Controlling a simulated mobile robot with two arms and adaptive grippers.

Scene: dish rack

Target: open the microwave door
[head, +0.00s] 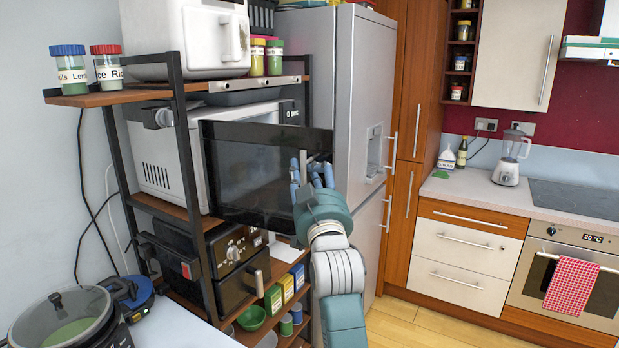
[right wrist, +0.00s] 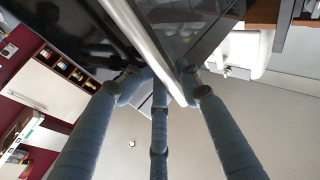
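The white microwave (head: 158,165) sits on the middle shelf of the rack, under a white appliance. Its dark glass door (head: 240,175) stands ajar, its right edge jutting past the microwave's right side. My right gripper (head: 311,168) is at the right part of the door, with its blue fingers on both sides of the upright door handle (head: 303,160). In the right wrist view the pale handle (right wrist: 160,50) runs between the fingertips (right wrist: 162,82), which appear to close on it. The microwave's inside is hidden behind the door. My left gripper is not in view.
The fridge (head: 330,60) stands close to the right of the rack. A black rack post (head: 188,150) stands by the door's left edge. A black oven (head: 235,255) and several small boxes and jars are below. The floor (head: 420,325) at right is clear.

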